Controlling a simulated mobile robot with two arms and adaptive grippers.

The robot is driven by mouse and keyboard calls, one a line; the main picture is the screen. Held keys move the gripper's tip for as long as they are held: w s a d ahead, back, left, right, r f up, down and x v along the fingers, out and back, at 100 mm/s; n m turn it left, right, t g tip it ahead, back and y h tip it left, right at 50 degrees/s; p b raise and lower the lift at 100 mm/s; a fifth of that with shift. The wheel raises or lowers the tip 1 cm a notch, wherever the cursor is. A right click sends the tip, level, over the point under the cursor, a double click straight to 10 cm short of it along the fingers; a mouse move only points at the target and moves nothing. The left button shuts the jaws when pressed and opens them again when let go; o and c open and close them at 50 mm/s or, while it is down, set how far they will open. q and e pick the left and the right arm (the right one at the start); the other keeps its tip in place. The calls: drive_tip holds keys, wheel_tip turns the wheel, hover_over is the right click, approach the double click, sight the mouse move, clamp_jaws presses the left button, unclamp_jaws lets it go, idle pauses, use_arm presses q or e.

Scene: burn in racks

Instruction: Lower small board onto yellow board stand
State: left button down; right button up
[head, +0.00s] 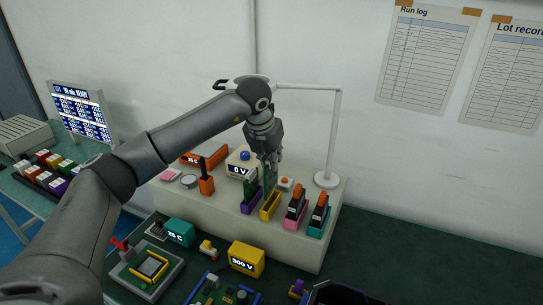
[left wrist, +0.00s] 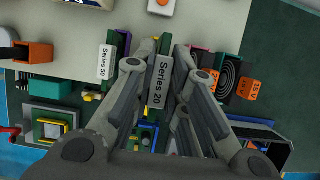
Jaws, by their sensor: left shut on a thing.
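My left gripper (head: 270,158) points down over the raised pale shelf and is shut on a small green board (head: 271,178). The board is upright, right above the yellow board stand (head: 270,206); I cannot tell whether its lower edge touches the stand. In the left wrist view, the gripper's fingers (left wrist: 160,82) are on both sides of the board, whose label (left wrist: 159,86) reads "Series 20". The fingers and board hide most of the stand there. My right gripper is not in view.
Close on the left, a purple stand (head: 251,207) holds another green board. Pink (head: 294,220) and teal (head: 317,228) stands with orange-topped items stand on the right. A 0 V box (head: 238,169) and a white lamp post (head: 332,140) are behind. Instruments crowd the lower bench.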

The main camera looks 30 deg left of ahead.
sight(272, 175)
use_arm(q)
wheel_tip(272, 175, down, 3)
drive_tip(key=shift+b, duration=0.7)
drive_tip(key=shift+f+b, duration=1.2)
drive_tip(key=shift+f, duration=0.3)
drive_tip(key=shift+r, duration=0.1)
drive_tip(key=shift+f+b, duration=0.55)
drive_tip(key=shift+b, duration=0.15)
drive_tip(key=c, duration=1.4)
unclamp_jaws()
drive_tip(key=shift+o, duration=0.2)
